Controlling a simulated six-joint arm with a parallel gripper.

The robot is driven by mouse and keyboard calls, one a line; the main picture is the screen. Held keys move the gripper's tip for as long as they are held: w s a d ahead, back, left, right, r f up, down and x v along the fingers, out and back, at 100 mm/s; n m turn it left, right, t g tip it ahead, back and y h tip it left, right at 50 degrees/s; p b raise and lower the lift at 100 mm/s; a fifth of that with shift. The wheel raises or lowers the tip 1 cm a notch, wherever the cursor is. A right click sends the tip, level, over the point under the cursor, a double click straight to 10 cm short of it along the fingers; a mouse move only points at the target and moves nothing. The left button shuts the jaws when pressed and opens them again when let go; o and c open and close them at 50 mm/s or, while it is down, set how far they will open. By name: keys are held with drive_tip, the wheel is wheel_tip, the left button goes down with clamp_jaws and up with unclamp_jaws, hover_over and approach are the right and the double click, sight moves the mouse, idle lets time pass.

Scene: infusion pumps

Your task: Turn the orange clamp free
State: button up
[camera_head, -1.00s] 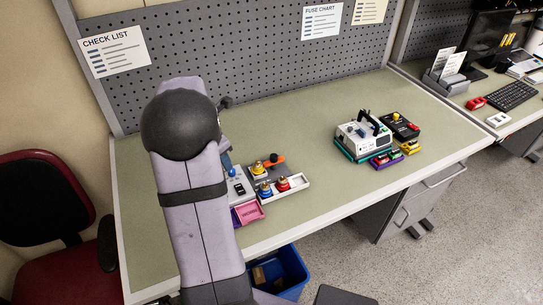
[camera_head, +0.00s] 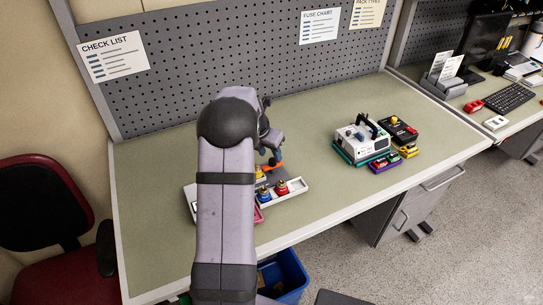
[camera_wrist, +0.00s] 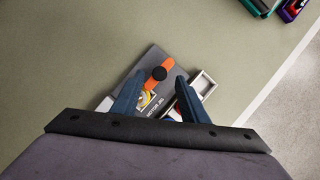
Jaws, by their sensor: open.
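The orange clamp (camera_wrist: 152,82) is a flat bar with a black knob (camera_wrist: 159,73) on it. It lies across a yellow part (camera_wrist: 146,98) on a dark grey plate (camera_wrist: 184,61). In the head view a bit of the orange clamp (camera_head: 276,164) shows beside the yellow part. My gripper (camera_wrist: 160,78) is open, with its two blue fingers on either side of the clamp in the wrist view. I cannot tell whether they touch it. My arm hides much of the plate in the head view.
A white tray (camera_head: 298,188) with blue and red knobbed parts (camera_head: 281,187) stands in front of the clamp. A pink bin (camera_head: 258,214) is partly hidden by my arm. A white pump unit (camera_head: 357,139) stands to the right. The bench between is clear.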

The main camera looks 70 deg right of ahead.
sight(272, 160)
drive_tip(key=shift+p+x, duration=0.45)
drive_tip(key=shift+x, duration=1.4)
clamp_jaws()
